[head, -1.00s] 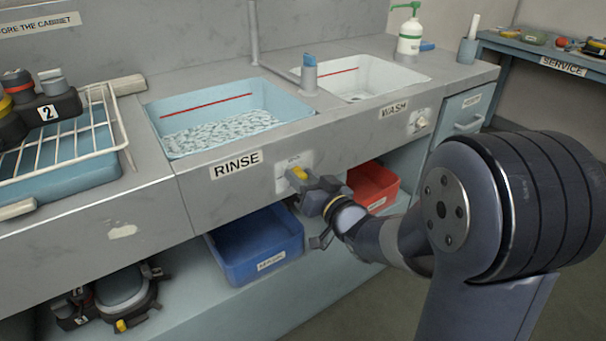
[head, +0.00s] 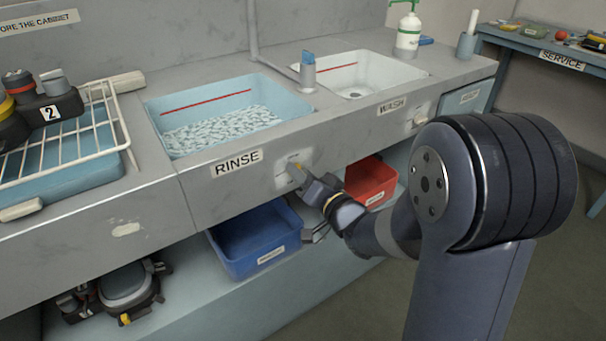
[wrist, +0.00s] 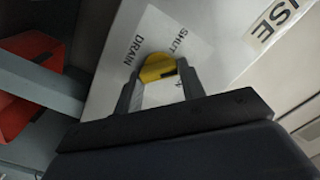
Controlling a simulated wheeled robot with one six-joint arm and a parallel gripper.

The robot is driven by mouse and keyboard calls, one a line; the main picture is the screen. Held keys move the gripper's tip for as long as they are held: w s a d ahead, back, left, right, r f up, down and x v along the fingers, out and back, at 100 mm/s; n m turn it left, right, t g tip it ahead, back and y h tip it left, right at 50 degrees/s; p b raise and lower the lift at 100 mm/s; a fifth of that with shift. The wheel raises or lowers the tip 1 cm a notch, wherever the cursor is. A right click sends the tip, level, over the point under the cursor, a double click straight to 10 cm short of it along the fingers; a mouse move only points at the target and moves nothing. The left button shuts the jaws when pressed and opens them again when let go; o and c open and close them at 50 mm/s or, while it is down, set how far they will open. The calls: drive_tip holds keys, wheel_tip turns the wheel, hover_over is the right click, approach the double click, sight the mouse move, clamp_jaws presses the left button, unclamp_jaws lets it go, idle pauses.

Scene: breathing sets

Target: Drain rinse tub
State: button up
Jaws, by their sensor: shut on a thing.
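The rinse tub (head: 158,116) is a pale blue sink marked RINSE, with a red line on its inner wall. Rippled, speckled water (head: 222,128) lies in it below the red line. My gripper (head: 302,174) is at the counter front below the tub. In the wrist view my gripper (wrist: 157,82) is shut on a yellow drain knob (wrist: 157,67), which sits between its fingers. The white plate (wrist: 150,32) around the knob reads SHUT and DRAIN. In the head view my gripper mostly hides the knob, and I cannot tell its exact setting.
The white wash tub (head: 405,73) stands to the right with its own control (head: 421,112). A blue bin (head: 222,257) and a red bin (head: 352,186) sit under the counter near my gripper. A wire rack (head: 118,128) holds gear at left.

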drive_tip(key=o, duration=1)
drive_tip(key=v, duration=1)
drive_tip(key=shift+s+d+p, duration=0.25)
drive_tip(key=shift+s+p, duration=0.1)
drive_tip(key=shift+p, duration=0.1)
drive_tip(key=shift+w, duration=0.1)
drive_tip(key=b+x, duration=0.1)
drive_tip(key=x, duration=0.9)
drive_tip(key=shift+w+a, duration=0.25)
